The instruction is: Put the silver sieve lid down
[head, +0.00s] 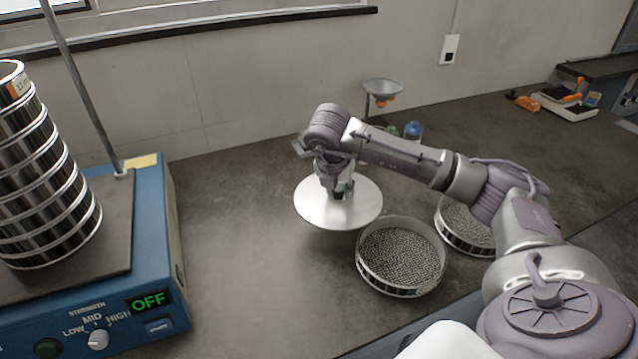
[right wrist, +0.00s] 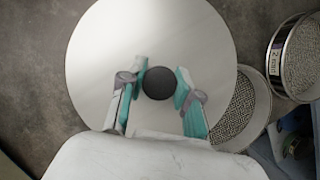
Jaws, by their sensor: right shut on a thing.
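The silver sieve lid (head: 312,208) is a flat round disc in the middle of the head view. In the right wrist view the lid (right wrist: 150,35) fills the middle, with a round black knob (right wrist: 159,83) at its centre. My right gripper (head: 341,190) is above the lid, with its teal-padded fingers (right wrist: 159,86) on either side of the knob, shut on it. The lid looks level and close over the counter; whether it touches the counter I cannot tell. My left gripper is not in view.
A sieve with mesh (head: 401,258) stands just right of the lid, and a second sieve (head: 465,228) stands behind my right arm. The blue shaker (head: 172,240) with a sieve stack (head: 40,170) is at left, its display reading OFF. Bare counter (head: 235,265) lies between.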

